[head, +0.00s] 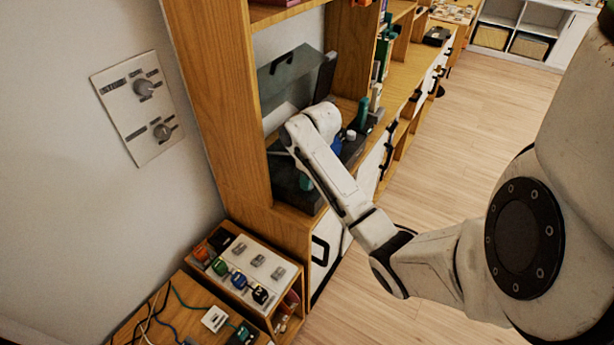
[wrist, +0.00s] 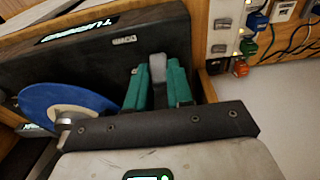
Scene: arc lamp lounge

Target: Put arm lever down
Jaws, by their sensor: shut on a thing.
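The black turntable (head: 290,190) sits in the wooden shelf unit, partly hidden behind my arm in the head view. The wrist view shows its black body (wrist: 60,70) with a blue disc (wrist: 62,98) on it. A small grey lever (wrist: 158,68) stands up near one end of the turntable. My gripper (wrist: 158,85) has teal fingers, one on each side of the lever, and is shut on it. In the head view only a little teal of my gripper (head: 305,183) shows beside the turntable. The lever is hidden there.
A tinted panel (head: 290,72) stands above the turntable, close to my arm. A wooden side post (head: 235,110) bounds the shelf on the left. Below is a low unit (head: 245,268) with coloured plugs and switches. Open floor (head: 470,170) lies to the right.

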